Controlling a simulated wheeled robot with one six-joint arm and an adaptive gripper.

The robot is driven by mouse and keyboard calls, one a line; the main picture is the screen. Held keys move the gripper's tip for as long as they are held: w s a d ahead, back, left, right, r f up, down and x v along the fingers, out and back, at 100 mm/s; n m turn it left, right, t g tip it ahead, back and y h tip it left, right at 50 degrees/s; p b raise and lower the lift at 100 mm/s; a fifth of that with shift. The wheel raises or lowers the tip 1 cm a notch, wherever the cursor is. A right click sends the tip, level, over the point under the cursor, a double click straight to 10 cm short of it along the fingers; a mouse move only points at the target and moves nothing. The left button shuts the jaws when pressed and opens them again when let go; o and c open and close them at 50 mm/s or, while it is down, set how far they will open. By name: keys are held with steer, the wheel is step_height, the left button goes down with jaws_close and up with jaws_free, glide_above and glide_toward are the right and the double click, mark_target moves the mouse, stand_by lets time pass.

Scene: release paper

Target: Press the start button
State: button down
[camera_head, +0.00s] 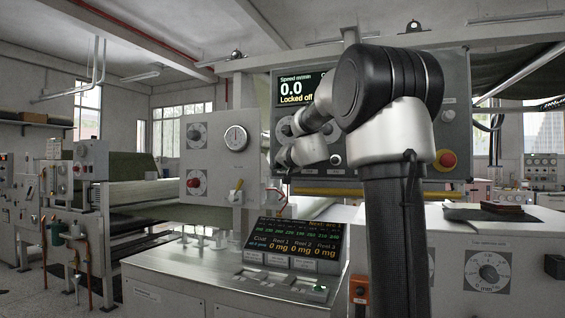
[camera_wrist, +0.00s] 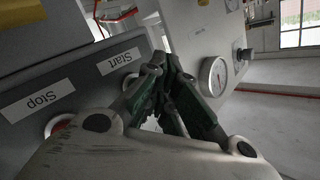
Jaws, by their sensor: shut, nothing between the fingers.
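The Start label (camera_wrist: 118,62) shows upside down on the grey panel in the wrist view. Beside it a pale round button rim (camera_wrist: 130,80) is partly hidden behind a finger. The Stop label (camera_wrist: 37,100) lies to its left, with a red button (camera_wrist: 59,123) below it, partly covered by my gripper's body. My gripper (camera_wrist: 168,62) is shut and empty, its fingertips just right of the Start label. Whether the tips touch the panel I cannot tell. In the head view my arm covers much of the control panel (camera_head: 400,178), and the Start button cannot be made out.
The panel's display (camera_head: 297,89) reads 0.0 and "Locked off". A red mushroom button (camera_head: 447,160) sits at the panel's right. A round gauge (camera_head: 236,138) is on the grey box at left, also in the wrist view (camera_wrist: 214,76). A sloped console (camera_head: 295,243) stands below.

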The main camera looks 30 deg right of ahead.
steer(key=s+a, duration=0.1)
steer(key=a, duration=0.1)
steer(key=s+a, duration=0.2)
stand_by(0.3)
stand_by(0.6)
steer(key=s+a+f+n+g+y, duration=0.2)
steer(key=s+a+f+g, duration=0.1)
steer(key=s+f, duration=0.4)
steer(key=s+a+f+n+g+y, duration=0.25)
steer(key=s+a+f, duration=0.2)
steer(key=f, duration=0.45)
steer(key=s+f+n+g+h, duration=0.1)
steer(key=s+f, duration=0.4)
steer(key=s, duration=0.8)
steer(key=s+f+n+g+h, duration=0.1)
steer(key=s+f+n+g, duration=0.2)
steer(key=s, duration=1.1)
step_height(320, 180, down, 2)
steer(key=shift+s+a+f+g, duration=0.1)
steer(key=shift+s+a+g, duration=0.25)
steer(key=shift+g, duration=0.9)
